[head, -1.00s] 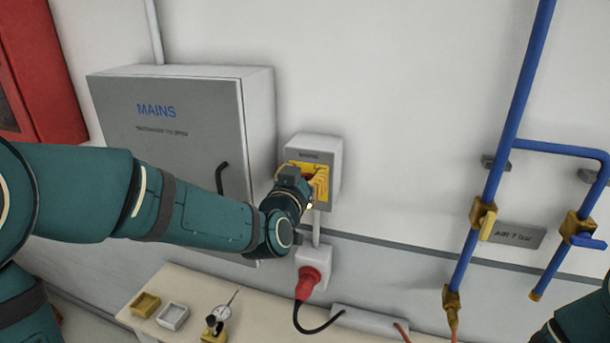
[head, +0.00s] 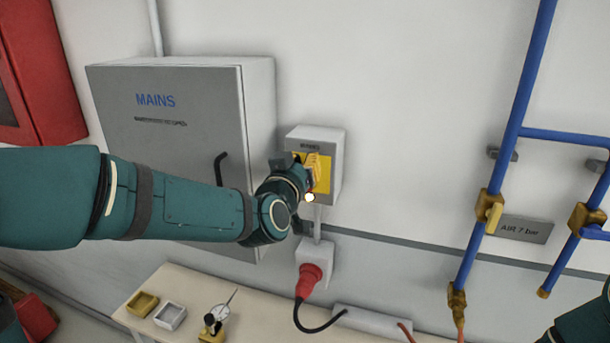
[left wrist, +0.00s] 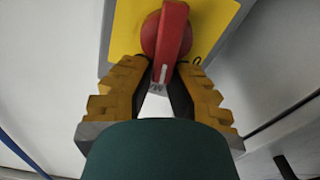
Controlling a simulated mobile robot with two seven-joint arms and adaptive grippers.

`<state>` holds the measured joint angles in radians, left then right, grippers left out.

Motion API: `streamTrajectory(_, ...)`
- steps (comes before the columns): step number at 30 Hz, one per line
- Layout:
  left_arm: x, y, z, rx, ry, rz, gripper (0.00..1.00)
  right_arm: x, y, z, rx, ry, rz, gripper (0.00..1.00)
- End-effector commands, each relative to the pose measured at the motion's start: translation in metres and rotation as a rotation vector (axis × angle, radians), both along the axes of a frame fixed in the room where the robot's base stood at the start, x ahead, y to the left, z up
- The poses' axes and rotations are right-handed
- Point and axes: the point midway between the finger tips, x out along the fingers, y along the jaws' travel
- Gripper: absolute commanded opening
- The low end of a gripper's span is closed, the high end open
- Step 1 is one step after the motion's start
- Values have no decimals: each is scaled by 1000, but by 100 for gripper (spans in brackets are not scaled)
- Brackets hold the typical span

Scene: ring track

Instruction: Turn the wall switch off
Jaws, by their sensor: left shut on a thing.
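The wall switch (head: 334,145) is a grey box with a yellow plate, mounted on the wall right of the mains cabinet. In the left wrist view its red rotary handle (left wrist: 172,40) stands out from the yellow plate (left wrist: 126,35), with a white mark along it. My left gripper (left wrist: 165,78) is shut on the lower end of the red handle, one yellow finger on each side. In the head view the left gripper (head: 314,170) covers most of the switch face, and the handle is hidden. Only a dark green part of my right arm shows at the lower right corner; its gripper is out of view.
The grey mains cabinet (head: 165,160) with a black handle stands close to my left forearm. A red plug (head: 310,280) sits in a socket below the switch. A bench (head: 255,318) holds small trays and a dial gauge. Blue air pipes (head: 500,170) run on the right.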

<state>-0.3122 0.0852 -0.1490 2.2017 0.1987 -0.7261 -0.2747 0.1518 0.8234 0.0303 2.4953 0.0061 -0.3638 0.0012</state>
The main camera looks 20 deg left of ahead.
Motion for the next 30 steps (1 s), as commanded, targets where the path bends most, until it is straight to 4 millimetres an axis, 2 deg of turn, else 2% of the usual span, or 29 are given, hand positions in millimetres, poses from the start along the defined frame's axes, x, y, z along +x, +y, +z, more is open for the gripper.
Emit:
streamTrajectory(1, -1, 1, -19, -40, 29, -4, 0, 0, 1, -17, -1, 0, 1, 47)
streamTrajectory(12, 0, 8, -24, -390, 40, -7, 0, 0, 3, -78, -12, 4, 1, 47)
streamTrajectory(27, 1, 13, -31, -864, 57, -14, 0, -20, 7, -137, 0, 51, 39, 47)
streamTrajectory(30, 0, 13, -32, -955, 60, -14, 0, -20, 7, -146, -1, 49, 39, 47)
